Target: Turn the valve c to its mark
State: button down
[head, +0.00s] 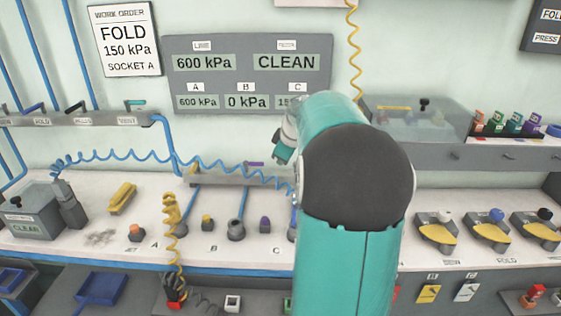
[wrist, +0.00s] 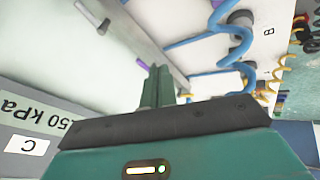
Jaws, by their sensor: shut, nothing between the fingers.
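A small purple handle (head: 254,164), matching the purple piece at station C, sits on the grey rail against the wall. I take it as valve c, but no label is readable on it. In the wrist view a purple handle (wrist: 142,63) shows at the rail's edge, just beside my fingertips. My gripper (wrist: 160,72) is shut and empty, its green fingers close to the rail; I cannot tell whether they touch the handle. The valve's mark cannot be made out.
The grey rail (wrist: 150,42) runs along the wall. The gauge panel (head: 247,100) is above the rail. A purple-topped fitting (head: 265,225) stands on the white bench.

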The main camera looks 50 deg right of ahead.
jog(key=s+d+f, duration=0.1)
jog(key=s+d, duration=0.1)
jog(key=d, duration=0.3)
jog(key=s+d+f, duration=0.2)
jog(key=d, duration=0.4)
jog(key=w+d+f, duration=0.6)
jog(key=w+f, duration=0.1)
jog(key=f, duration=0.2)
jog(key=shift+h, duration=0.3)
jog(key=shift+w, duration=0.1)
